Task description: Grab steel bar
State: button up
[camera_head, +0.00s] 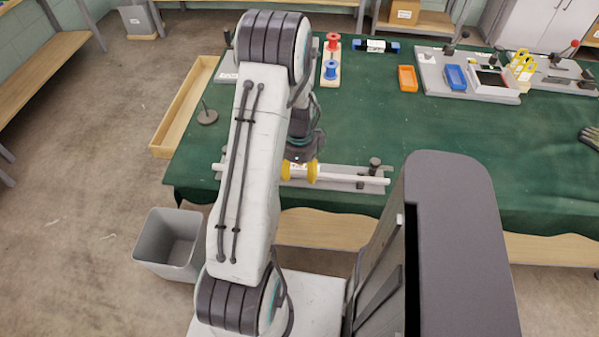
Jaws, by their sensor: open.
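The steel bar (348,178) is a thin pale rod lying roughly left to right above a grey base plate, near the front edge of the green-topped table. Its left end shows beyond my arm; part of its middle is hidden by the arm. My gripper (300,156) is dark, points down and is open, just above and behind the bar's middle. Two yellow rounded pieces sit at the bar under the gripper; I cannot tell whether they are fingertips or parts on the bar. My fingers are not clearly visible, and contact with the bar cannot be told.
A dark post (374,166) stands by the bar's right end. A rod on a round base (207,115) stands left. The table's middle right is clear.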

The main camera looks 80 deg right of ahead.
jog(key=shift+f, duration=0.35)
grip_shut()
dwell(0.4)
